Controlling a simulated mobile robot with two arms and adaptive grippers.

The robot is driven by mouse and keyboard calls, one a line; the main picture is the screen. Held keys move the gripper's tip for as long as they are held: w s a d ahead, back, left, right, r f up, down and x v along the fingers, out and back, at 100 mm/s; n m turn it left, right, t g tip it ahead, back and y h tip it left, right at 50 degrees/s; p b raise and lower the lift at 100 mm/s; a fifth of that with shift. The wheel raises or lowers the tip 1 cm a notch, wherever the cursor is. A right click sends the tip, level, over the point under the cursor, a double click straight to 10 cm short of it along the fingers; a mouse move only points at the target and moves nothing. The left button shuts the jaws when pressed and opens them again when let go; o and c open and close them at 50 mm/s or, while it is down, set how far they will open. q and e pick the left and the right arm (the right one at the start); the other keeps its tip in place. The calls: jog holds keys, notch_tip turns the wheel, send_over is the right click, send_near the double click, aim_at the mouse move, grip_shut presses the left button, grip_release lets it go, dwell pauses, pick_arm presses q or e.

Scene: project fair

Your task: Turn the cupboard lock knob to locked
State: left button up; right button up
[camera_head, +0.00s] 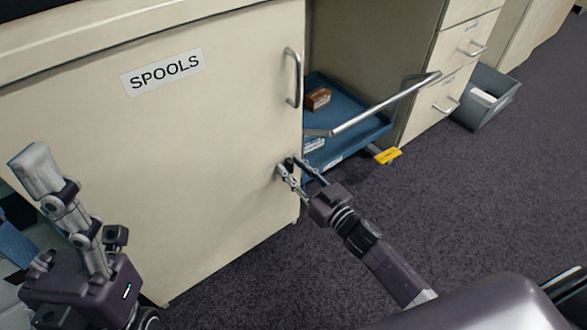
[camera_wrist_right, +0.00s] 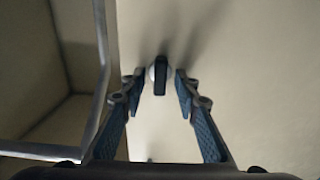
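The cupboard (camera_head: 220,130) is cream, with a SPOOLS label (camera_head: 163,72) and a silver handle (camera_head: 293,78) on its shut door. In the right wrist view the lock knob (camera_wrist_right: 160,76) has a dark bar on a pale round base. The bar stands upright in that view. My right gripper (camera_wrist_right: 160,82) is open, its fingertips on either side of the knob with gaps visible. In the head view this gripper (camera_head: 293,170) is at the door's lower right edge and hides the knob. My left gripper (camera_head: 38,170) is raised at the left, away from the door; its opening is unclear.
A grey bin (camera_head: 487,100) stands by the drawers. The carpet in front is clear.

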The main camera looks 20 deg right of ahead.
grip_shut()
jog(key=n+p, duration=0.1)
jog(key=n, duration=0.2)
jog(key=shift+a+n+p, duration=0.1)
jog(key=shift+n+p, duration=0.25)
jog(key=shift+n, duration=0.05)
jog(key=n, duration=0.4)
jog(key=shift+n+p, duration=0.3)
jog(key=shift+p, duration=0.1)
jog(key=n, duration=0.4)
jog(key=shift+a+f, duration=0.15)
jog(key=shift+f, duration=0.05)
jog(key=shift+s+f+n+b, duration=0.1)
jog(key=shift+n+b, duration=0.3)
jog(key=shift+n, duration=2.4)
